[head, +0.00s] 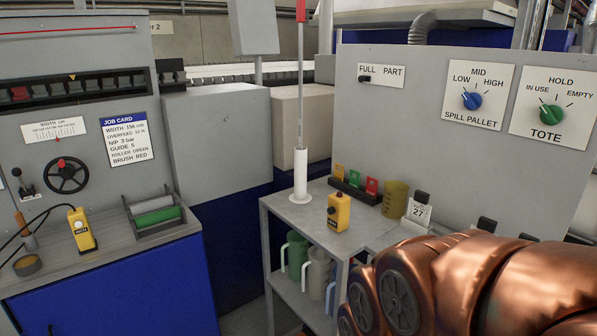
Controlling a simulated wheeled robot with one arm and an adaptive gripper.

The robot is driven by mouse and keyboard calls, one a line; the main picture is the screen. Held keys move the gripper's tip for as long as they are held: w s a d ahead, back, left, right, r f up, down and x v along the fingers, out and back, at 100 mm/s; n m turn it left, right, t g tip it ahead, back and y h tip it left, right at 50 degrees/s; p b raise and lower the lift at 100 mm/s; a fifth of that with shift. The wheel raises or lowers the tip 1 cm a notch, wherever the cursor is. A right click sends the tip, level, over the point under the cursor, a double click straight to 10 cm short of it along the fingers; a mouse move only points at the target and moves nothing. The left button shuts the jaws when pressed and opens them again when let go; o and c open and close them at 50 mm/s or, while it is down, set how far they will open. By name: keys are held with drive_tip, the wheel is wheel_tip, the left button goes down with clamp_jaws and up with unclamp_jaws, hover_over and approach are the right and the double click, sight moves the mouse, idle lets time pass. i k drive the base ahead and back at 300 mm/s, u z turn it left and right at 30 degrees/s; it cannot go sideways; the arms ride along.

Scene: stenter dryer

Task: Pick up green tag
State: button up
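A small green tag (389,187) stands upright in a dark rack (352,192) on the grey bench right of the middle in the head view. My copper-coloured arm fills the lower right corner, in front of and to the right of the bench. My gripper is not in the picture, so its state is hidden.
A yellow handheld box (339,212) stands in front of the rack, and a white post (301,176) rises to its left. Several jugs (296,254) sit on the lower shelf. A grey panel with knobs (430,125) stands behind.

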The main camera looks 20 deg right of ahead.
sight(354, 182)
drive_tip(key=k, duration=0.65)
drive_tip(key=u, duration=0.55)
drive_tip(key=i, duration=1.5)
drive_tip(key=u, duration=0.05)
